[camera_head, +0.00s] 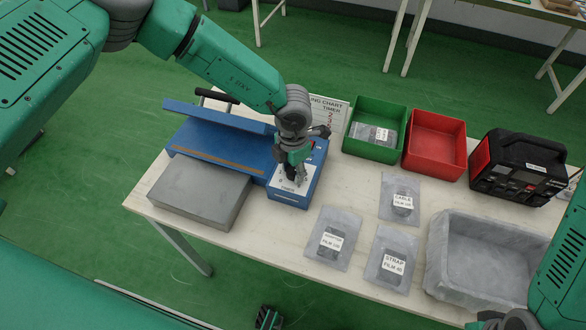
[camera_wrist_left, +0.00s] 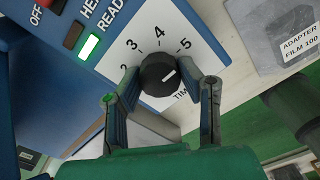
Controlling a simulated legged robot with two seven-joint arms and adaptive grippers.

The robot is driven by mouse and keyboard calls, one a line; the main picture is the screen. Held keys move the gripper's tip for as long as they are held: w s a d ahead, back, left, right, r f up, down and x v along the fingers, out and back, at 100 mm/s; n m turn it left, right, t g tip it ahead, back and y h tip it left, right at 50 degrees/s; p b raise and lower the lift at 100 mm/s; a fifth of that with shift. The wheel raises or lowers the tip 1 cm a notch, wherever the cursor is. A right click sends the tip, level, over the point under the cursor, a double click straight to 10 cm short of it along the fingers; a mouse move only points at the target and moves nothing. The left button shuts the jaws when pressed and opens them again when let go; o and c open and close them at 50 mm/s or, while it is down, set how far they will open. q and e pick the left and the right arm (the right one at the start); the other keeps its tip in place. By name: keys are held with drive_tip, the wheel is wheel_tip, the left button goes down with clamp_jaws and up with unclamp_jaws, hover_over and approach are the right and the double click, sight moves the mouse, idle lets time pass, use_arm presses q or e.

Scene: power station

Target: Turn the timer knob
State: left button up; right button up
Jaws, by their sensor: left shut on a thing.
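The timer knob (camera_wrist_left: 157,73) is round and black with a white pointer line, on a white dial plate (camera_wrist_left: 146,28) numbered up to 5. In the left wrist view its line slants toward the right, below the 5. My left gripper (camera_wrist_left: 161,78) has one finger on each side of the knob and is shut on it. In the head view this gripper (camera_head: 294,172) is over the front of the blue sealing machine (camera_head: 225,140) and hides most of the dial. My right gripper (camera_head: 500,320) is partly cut off at the bottom right, with its fingers unclear.
A pale READY light (camera_wrist_left: 89,47) is lit beside the dial. A grey block (camera_head: 198,190) lies before the machine. Bagged parts (camera_head: 332,238), a green bin (camera_head: 375,128), a red bin (camera_head: 435,143), a grey tray (camera_head: 480,258) and a black-red device (camera_head: 518,167) occupy the table's right.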

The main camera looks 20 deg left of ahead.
use_arm(q)
drive_tip(key=shift+w+r, duration=0.15)
drive_tip(key=shift+w, duration=0.2)
drive_tip(key=o, duration=1.1)
drive_tip(key=shift+s, duration=0.1)
wheel_tip(320, 180, up, 12)
drive_tip(key=shift+f, duration=0.2)
